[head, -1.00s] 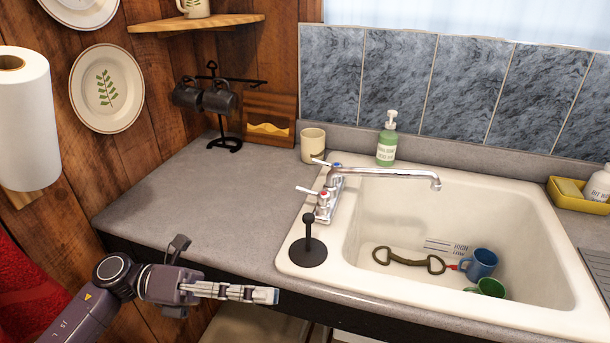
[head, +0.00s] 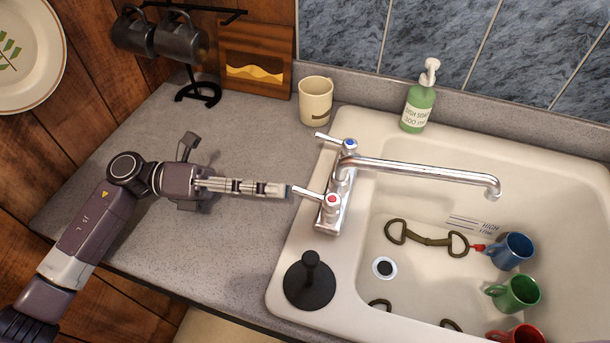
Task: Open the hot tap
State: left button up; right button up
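The hot tap (head: 332,203) is the nearer handle of the chrome mixer, with a red cap and a lever pointing left. The cold tap (head: 349,147) has a blue cap and stands farther back, its lever also pointing left. The spout (head: 430,172) reaches right over the sink; no water shows. My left gripper (head: 286,190) points right, its fingers together with nothing between them. Its tips are at the free end of the hot lever; I cannot tell whether they touch it. My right gripper is not in view.
The white sink (head: 283,268) holds mugs, including a blue one (head: 510,251) and a green one (head: 514,292), and a bronze-coloured bit (head: 430,239). A black plunger-like stopper (head: 309,283), cream cup (head: 315,101) and soap bottle (head: 418,105) stand around the tap. The left counter (head: 130,150) is largely clear.

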aim_at(306, 191)
pick_arm(q)
jog(key=d, duration=0.1)
jog(key=d+p, duration=0.1)
jog(key=d, duration=0.1)
jog(key=s+d+p, duration=0.1)
jog(key=d, duration=0.1)
jog(key=shift+d+r, duration=0.15)
jog(key=shift+r, duration=0.05)
jog(key=shift+d+f, duration=0.15)
jog(key=shift+d, duration=0.25)
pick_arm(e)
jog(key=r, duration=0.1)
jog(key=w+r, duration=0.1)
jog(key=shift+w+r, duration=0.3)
pick_arm(q)
jog(key=shift+c, duration=0.4)
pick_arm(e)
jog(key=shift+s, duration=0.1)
pick_arm(q)
grip_shut()
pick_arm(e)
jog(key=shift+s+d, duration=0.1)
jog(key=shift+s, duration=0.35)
